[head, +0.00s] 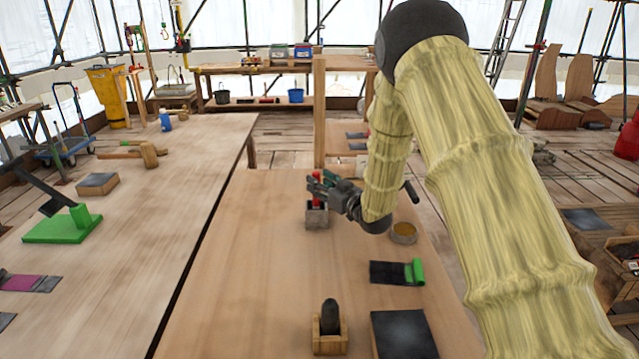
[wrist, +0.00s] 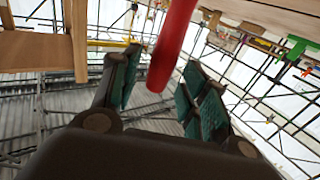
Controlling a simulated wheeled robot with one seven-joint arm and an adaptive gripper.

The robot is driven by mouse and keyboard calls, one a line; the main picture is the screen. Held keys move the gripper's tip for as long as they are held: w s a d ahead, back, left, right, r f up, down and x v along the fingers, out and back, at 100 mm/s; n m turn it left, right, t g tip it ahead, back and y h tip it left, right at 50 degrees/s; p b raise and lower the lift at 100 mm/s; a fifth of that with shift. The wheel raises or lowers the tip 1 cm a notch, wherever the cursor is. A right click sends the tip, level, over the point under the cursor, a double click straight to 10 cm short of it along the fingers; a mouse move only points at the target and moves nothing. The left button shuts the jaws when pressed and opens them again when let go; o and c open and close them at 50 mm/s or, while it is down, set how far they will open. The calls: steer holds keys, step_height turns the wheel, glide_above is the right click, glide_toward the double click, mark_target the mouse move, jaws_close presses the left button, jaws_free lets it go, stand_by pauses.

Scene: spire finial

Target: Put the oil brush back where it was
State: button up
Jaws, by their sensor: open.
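A red handle (head: 316,203), which looks like the oil brush's, stands upright in a small grey block-like holder (head: 317,220) on the near wooden bench. In the wrist view the red handle (wrist: 172,45) passes between my fingers. My gripper (head: 319,184) is at the handle from the right, just above the holder. Its green-padded fingers (wrist: 163,75) are spread, with gaps beside the handle. The brush's lower end is hidden in the holder.
A round tin (head: 403,233) stands right of the holder. Nearer are a dark pad with a green end (head: 398,272), a dark peg in a wooden block (head: 330,325) and a dark square plate (head: 404,336). The bench's left side is clear.

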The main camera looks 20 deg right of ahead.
steer(key=b+v, duration=0.1)
steer(key=v, duration=1)
